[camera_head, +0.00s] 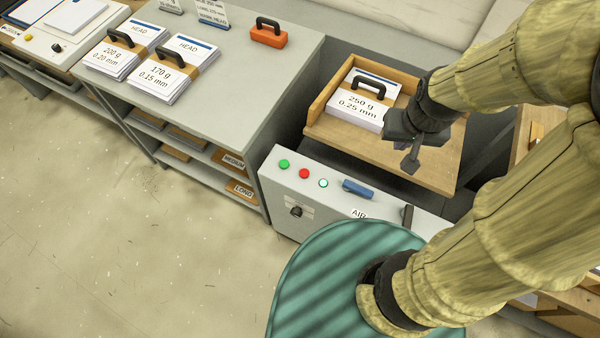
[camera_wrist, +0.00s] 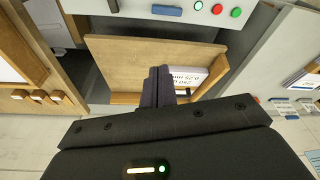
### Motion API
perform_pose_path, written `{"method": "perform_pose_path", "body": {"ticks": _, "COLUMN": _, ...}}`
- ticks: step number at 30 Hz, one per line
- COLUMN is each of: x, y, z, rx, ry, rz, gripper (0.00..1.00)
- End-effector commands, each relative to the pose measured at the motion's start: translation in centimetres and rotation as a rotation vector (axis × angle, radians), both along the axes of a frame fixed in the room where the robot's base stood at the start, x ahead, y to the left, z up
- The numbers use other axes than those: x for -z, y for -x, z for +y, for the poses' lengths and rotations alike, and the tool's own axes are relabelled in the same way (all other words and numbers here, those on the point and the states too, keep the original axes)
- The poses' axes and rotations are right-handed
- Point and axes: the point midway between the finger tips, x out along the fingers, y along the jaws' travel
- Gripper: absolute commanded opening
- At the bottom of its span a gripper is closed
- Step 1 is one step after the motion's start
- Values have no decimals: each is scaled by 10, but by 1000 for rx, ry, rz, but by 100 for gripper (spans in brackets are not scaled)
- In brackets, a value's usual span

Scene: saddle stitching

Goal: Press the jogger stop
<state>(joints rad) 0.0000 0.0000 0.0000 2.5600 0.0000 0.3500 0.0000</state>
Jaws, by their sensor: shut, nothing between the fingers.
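The jogger has a grey control box (camera_head: 335,195) with a green button (camera_head: 284,164), a red button (camera_head: 304,173) and a pale lit button (camera_head: 323,183) in a row on its sloped top. The red button also shows in the wrist view (camera_wrist: 217,9), at the top. The jogger's wooden tray (camera_head: 430,155) holds a paper stack (camera_head: 358,110) marked 250 g, with a black handle on it. My gripper (camera_head: 410,165) is shut and empty, above the tray and to the right of the buttons. Its closed fingers show in the wrist view (camera_wrist: 158,85).
A blue handle (camera_head: 358,188) and a dark lever (camera_head: 407,216) stand on the control box, right of the buttons. The grey table (camera_head: 225,90) at left bears two paper stacks and an orange block (camera_head: 268,34) with a handle. Open floor lies at the lower left.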

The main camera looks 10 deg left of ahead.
Motion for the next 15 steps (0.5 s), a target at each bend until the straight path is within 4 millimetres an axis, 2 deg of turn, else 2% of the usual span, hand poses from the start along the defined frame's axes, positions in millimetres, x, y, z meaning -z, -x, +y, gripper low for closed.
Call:
{"method": "perform_pose_path", "body": {"ticks": 8, "x": 1, "y": -2, "z": 2, "rx": -13, "ry": 5, "rz": 8, "gripper": 0}}
{"method": "perform_pose_path", "body": {"ticks": 15, "x": 20, "y": -23, "z": 23, "rx": -159, "ry": 76, "rz": 94, "gripper": 0}}
